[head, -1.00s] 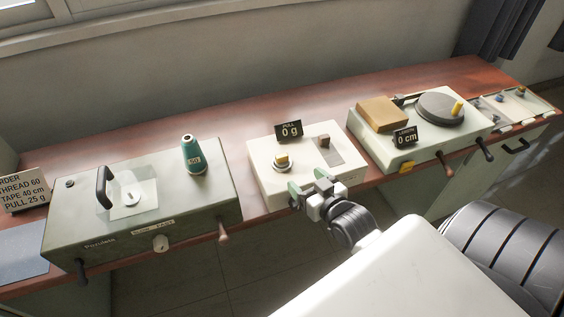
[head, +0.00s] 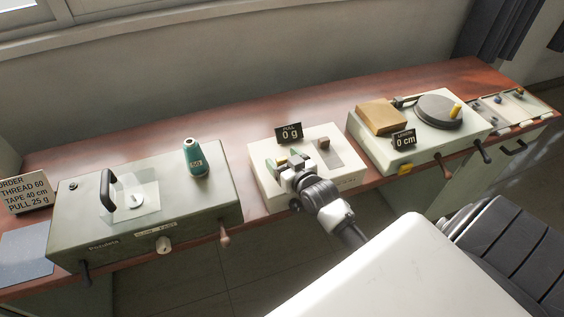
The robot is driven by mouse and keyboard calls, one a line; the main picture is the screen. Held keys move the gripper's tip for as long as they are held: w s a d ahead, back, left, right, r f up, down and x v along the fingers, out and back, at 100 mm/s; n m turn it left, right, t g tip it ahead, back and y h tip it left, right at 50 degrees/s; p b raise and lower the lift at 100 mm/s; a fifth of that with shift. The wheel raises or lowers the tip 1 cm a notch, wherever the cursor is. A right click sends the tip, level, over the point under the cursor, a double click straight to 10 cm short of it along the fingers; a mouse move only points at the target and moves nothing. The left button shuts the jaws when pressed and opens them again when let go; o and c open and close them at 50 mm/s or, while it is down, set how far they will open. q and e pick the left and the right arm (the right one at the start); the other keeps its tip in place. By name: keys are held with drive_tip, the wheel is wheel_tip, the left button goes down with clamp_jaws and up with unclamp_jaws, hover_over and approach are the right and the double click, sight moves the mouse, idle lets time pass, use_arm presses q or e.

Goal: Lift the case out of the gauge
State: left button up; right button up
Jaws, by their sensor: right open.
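The gauge (head: 320,185) is a cream box in the middle of the bench, with a black sign (head: 289,133) reading PULL 0 g behind it. The small case (head: 282,162), yellowish on top, sits in a round seat on the gauge's left half and is now largely hidden by my right gripper. My right gripper (head: 283,160) is open over the gauge, its green-tipped fingers close about the case. I cannot tell whether they touch it. My left gripper is not in view.
A small brown block (head: 324,144) stands on the gauge's right half. A green-grey machine (head: 80,215) with a handle and a teal thread cone (head: 194,158) is left. A cream unit (head: 372,155) with a dark disc (head: 438,111) is right. An order sign (head: 25,193) stands far left.

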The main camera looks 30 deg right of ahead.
drive_tip(key=c, duration=1)
drive_tip(key=shift+r, duration=0.15)
